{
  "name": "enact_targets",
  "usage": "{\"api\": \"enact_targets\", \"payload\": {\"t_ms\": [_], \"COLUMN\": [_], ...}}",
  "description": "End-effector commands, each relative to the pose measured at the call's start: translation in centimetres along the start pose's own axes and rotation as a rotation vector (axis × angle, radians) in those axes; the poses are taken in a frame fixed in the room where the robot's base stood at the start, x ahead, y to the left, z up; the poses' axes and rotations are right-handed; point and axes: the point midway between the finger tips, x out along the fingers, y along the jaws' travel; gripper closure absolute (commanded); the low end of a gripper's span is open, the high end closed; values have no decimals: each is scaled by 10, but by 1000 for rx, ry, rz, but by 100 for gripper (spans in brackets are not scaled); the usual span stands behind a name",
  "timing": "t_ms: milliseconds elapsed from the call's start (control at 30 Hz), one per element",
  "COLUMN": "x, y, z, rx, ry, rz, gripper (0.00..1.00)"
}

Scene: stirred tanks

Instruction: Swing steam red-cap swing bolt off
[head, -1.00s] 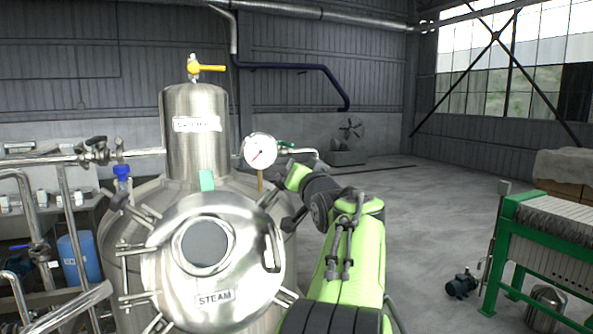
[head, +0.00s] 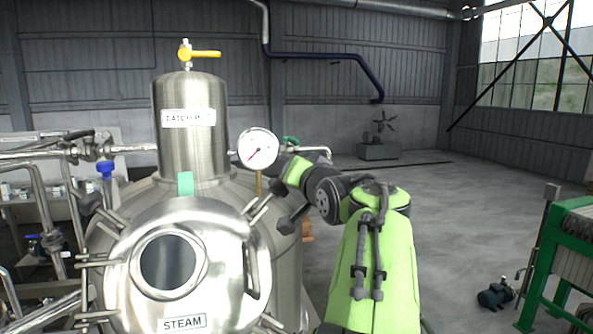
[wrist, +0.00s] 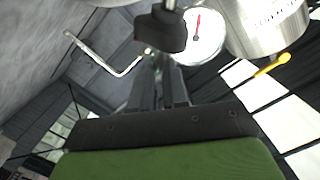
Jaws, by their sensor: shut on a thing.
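The round steel cover marked STEAM (head: 185,322) sits on the front of the tank, with a sight glass in its middle and swing bolts around its rim. A swing bolt with a dark cap (head: 91,203) stands at its upper left, and paired rods (head: 259,208) show at its upper right. In the wrist view a dark cap (wrist: 158,32) on a metal stem is at the fingertips of my gripper (wrist: 168,75). My gripper is shut on this cap; its red colour is hard to make out. In the head view my arm and the gauge hide the fingertips.
A pressure gauge (head: 258,148) on a brass stem and the catch pot (head: 190,100) with a yellow valve handle (head: 200,54) stand close by my gripper. Pipes with a blue valve (head: 106,169) are at left. A green-framed machine (head: 545,265) is at right. Floor between is open.

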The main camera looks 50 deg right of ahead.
Motion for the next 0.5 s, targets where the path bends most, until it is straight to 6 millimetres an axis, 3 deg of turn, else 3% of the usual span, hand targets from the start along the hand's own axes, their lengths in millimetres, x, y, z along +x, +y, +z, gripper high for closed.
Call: {"api": "enact_targets", "payload": {"t_ms": [33,200,233,367,500], "x": [2,2,2,2,2], "y": [10,10,10,9,6], "z": [6,6,6,6,5], "rx": [7,6,6,6,4], "ry": [-17,-18,-18,-16,-14], "rz": [25,25,25,21,15], "gripper": [100,100,83,63,63]}}
